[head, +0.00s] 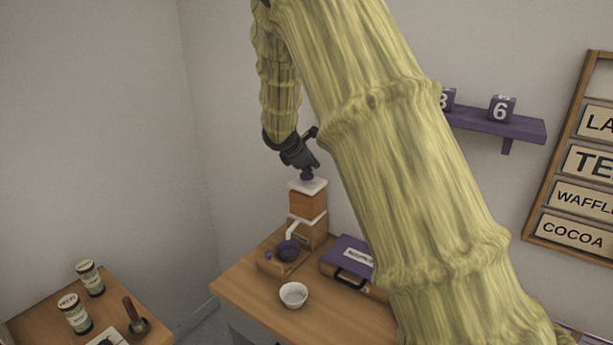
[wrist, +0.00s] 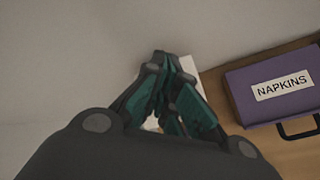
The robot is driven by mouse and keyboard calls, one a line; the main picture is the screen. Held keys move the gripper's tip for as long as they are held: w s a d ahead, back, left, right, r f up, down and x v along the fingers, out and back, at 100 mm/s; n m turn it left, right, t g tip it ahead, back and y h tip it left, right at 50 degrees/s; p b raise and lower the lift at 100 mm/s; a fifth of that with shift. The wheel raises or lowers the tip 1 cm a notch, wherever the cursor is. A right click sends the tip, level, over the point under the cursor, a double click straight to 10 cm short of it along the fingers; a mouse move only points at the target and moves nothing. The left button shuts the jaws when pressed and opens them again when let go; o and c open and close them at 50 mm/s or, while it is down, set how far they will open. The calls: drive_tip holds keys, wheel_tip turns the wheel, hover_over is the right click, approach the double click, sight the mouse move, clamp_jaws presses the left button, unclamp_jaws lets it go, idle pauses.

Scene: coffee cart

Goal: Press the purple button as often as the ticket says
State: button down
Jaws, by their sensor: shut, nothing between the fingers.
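The purple button (head: 306,176) sits on the white top of a wooden machine (head: 308,203) with a white crank arm and a purple knob. My gripper (head: 305,168) is shut and empty, pointing down right over the button. I cannot tell whether the fingertips touch it. In the wrist view my closed fingers (wrist: 162,62) hide the button, and part of the machine's white top (wrist: 190,68) shows beside them. No ticket with a readable number shows; a partly cut-off white card (head: 107,338) lies on the left table.
A white cup (head: 293,295) stands in front of the machine. A purple napkins case (head: 346,256) lies to its right, also in the wrist view (wrist: 272,90). Jars (head: 75,314) stand on the left table. A purple shelf (head: 500,123) holds number blocks; a menu board (head: 575,190) hangs right.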

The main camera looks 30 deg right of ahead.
sight(309, 175)
drive_tip(key=shift+f+b, duration=0.45)
drive_tip(key=shift+f, duration=0.35)
idle(0.9)
drive_tip(key=shift+r, duration=0.15)
drive_tip(key=shift+r+p, duration=1.1)
drive_tip(key=shift+w+r, duration=0.1)
drive_tip(key=shift+r+p, duration=2.2)
drive_tip(key=shift+r, duration=0.25)
